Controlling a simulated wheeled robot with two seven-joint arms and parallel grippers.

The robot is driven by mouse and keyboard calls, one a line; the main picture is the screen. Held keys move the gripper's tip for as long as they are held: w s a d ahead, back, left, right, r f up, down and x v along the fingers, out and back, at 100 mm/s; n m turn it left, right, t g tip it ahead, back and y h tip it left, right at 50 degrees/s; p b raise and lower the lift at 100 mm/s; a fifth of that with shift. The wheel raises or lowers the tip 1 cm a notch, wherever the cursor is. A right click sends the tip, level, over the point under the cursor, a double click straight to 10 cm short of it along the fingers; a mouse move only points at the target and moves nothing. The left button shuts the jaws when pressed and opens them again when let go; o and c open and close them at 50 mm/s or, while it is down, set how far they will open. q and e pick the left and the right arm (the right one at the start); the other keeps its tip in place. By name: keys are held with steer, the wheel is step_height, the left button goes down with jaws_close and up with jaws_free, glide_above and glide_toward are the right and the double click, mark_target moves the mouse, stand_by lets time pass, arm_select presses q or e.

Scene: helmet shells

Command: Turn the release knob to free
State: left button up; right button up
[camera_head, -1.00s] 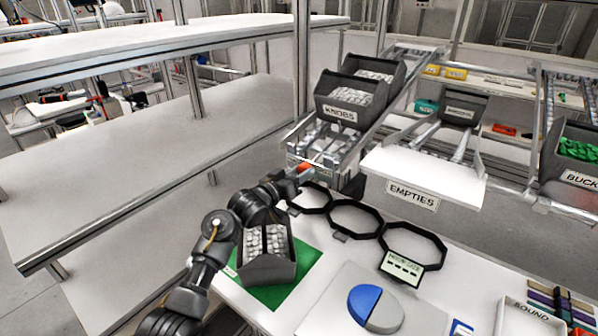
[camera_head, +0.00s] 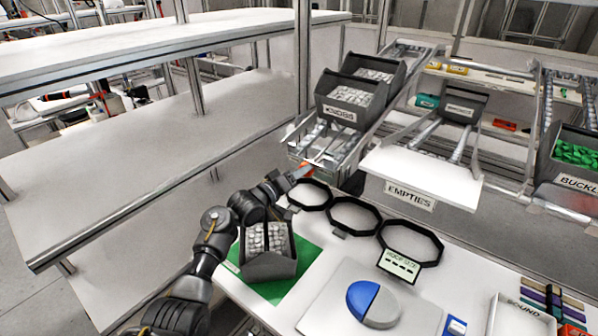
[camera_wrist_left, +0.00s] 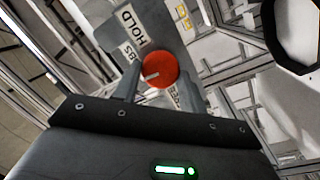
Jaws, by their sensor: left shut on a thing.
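The release knob (camera_wrist_left: 158,69) is a round orange-red disc with a pale mark, on a grey plate (camera_wrist_left: 103,32) in the left wrist view. A HOLD label (camera_wrist_left: 131,24) is above left of it; another label (camera_wrist_left: 179,97) below right is partly hidden. The mark points left and slightly down. My left gripper (camera_wrist_left: 157,80) is shut on the knob, a finger at either side. My right gripper is not in view.
Grey KNOBS bins (camera_head: 348,100) stand on the sloped rack above my gripper. A filled bin (camera_head: 268,268) sits on a green mat (camera_head: 313,254) beside my left arm. Black octagonal rings (camera_head: 352,233) lie to the right. The EMPTIES shelf (camera_head: 430,172) is bare.

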arm_select(q)
steer(key=shift+w+f+n+t+h+p, duration=0.15)
steer(key=shift+n+h, duration=0.4)
steer(key=shift+n, duration=1.7)
steer(key=shift+f+n+t+h+p, duration=0.2)
steer(key=shift+n+h, duration=0.35)
steer(key=shift+n, duration=2.3)
steer(key=o, duration=1)
steer(key=shift+c, duration=0.2)
steer(key=v, duration=1.1)
steer(key=shift+w, duration=0.15)
